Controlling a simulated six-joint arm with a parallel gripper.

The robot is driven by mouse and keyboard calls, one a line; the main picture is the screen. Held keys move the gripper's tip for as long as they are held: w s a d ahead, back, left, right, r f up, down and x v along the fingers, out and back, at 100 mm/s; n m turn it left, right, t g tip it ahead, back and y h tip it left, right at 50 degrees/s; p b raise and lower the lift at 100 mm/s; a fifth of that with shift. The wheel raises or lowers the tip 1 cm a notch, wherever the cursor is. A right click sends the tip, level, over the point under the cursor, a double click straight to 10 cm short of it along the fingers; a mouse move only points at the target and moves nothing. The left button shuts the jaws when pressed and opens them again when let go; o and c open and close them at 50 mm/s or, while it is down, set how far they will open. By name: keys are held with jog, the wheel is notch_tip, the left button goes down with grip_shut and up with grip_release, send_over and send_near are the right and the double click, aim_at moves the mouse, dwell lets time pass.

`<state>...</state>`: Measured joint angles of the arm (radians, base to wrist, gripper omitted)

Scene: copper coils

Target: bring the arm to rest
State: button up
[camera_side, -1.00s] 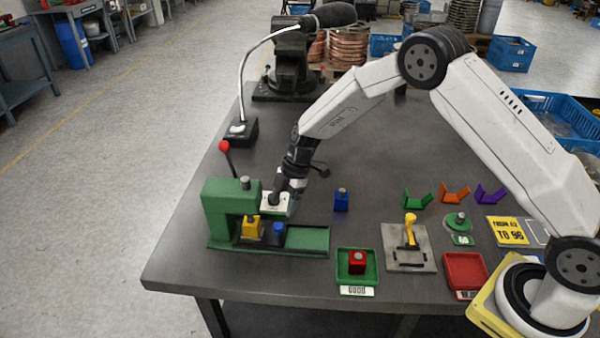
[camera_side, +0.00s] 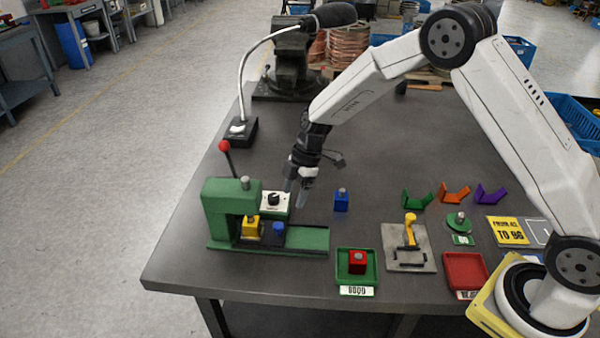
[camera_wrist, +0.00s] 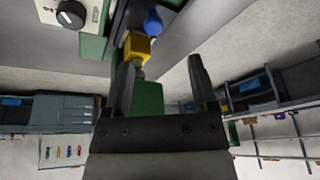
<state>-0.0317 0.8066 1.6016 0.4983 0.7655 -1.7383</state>
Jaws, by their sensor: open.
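My gripper (camera_side: 297,192) is open and empty above the table, just right of the white box with a black knob (camera_side: 275,201). The wrist view shows its two spread fingers (camera_wrist: 163,82) with nothing held between them. The knob box also shows at the upper left of the wrist view (camera_wrist: 82,14). The green press (camera_side: 222,215) with a red-balled lever stands in front of and left of my gripper. A yellow block (camera_side: 251,228) and a blue piece (camera_side: 279,232) sit on the press's bed. They also show near the top of the wrist view, the yellow block (camera_wrist: 137,45) nearer the fingers.
A blue block (camera_side: 341,201) stands right of my gripper. A green tray (camera_side: 369,276) holds a red block (camera_side: 357,262). A red tray (camera_side: 465,272), a plate with a yellow handle (camera_side: 410,236) and coloured brackets (camera_side: 456,192) lie further right. The middle back of the table is clear.

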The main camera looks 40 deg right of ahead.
jog(key=s+d+r+m+h, duration=0.1)
jog(key=s+d+r+m, duration=0.1)
jog(key=s+m, duration=0.3)
jog(key=s+d+r+m+t+h, duration=0.1)
jog(key=s+d+r+m, duration=0.2)
jog(key=s, duration=0.6)
jog(key=s+d+r+m+t+h, duration=0.1)
jog(key=s+d+r+m, duration=0.1)
jog(key=s+m, duration=0.6)
jog(key=shift+d+r+h, duration=0.25)
jog(key=shift+r+h, duration=0.1)
jog(key=shift+h, duration=0.05)
